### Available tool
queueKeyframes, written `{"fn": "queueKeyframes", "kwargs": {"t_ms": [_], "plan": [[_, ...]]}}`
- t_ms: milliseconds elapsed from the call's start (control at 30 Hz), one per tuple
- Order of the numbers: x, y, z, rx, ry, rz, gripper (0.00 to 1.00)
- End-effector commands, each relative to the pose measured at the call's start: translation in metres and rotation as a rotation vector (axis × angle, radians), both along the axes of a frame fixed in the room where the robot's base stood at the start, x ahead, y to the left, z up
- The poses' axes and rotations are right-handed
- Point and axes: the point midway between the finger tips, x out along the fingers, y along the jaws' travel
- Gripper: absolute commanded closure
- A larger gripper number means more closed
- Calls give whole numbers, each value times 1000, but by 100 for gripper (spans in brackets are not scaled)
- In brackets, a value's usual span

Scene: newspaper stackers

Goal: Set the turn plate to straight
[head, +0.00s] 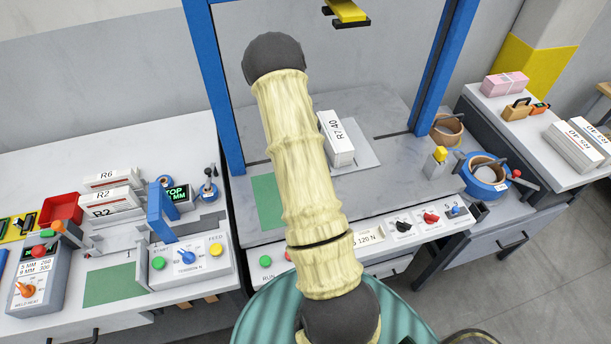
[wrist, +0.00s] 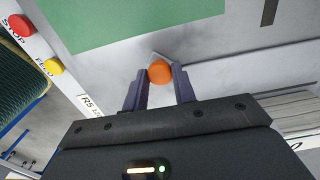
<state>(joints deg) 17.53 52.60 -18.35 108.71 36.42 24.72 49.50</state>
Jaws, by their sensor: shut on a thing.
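The turn plate (head: 368,152) is a light grey plate on the press table under the blue frame, with a white R7/40 stack (head: 338,140) on it. Its pale edge also shows in the wrist view (wrist: 215,66), looking slightly angled to the green mat's edge. An orange round knob (wrist: 160,71) sits by the plate's corner. My gripper (wrist: 158,82) has its two dark fingers on either side of this knob, shut on it. In the head view my arm hides the gripper and the knob.
A green mat (head: 267,200) lies left of the plate. The front panel (head: 400,228) carries buttons and dials. Blue frame posts (head: 212,85) stand at both sides, and a yellow-topped part (head: 347,12) hangs above. A blue tape roll (head: 484,172) is at the right.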

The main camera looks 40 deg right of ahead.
Motion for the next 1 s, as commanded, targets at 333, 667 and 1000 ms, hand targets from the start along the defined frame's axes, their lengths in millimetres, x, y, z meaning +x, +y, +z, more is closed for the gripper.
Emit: {"fn": "queueKeyframes", "kwargs": {"t_ms": [333,667,1000], "plan": [[4,1,2,-1,-8,3,52],[3,1,16,-2,-8,4,52],[4,1,79,-3,-11,5,52]]}}
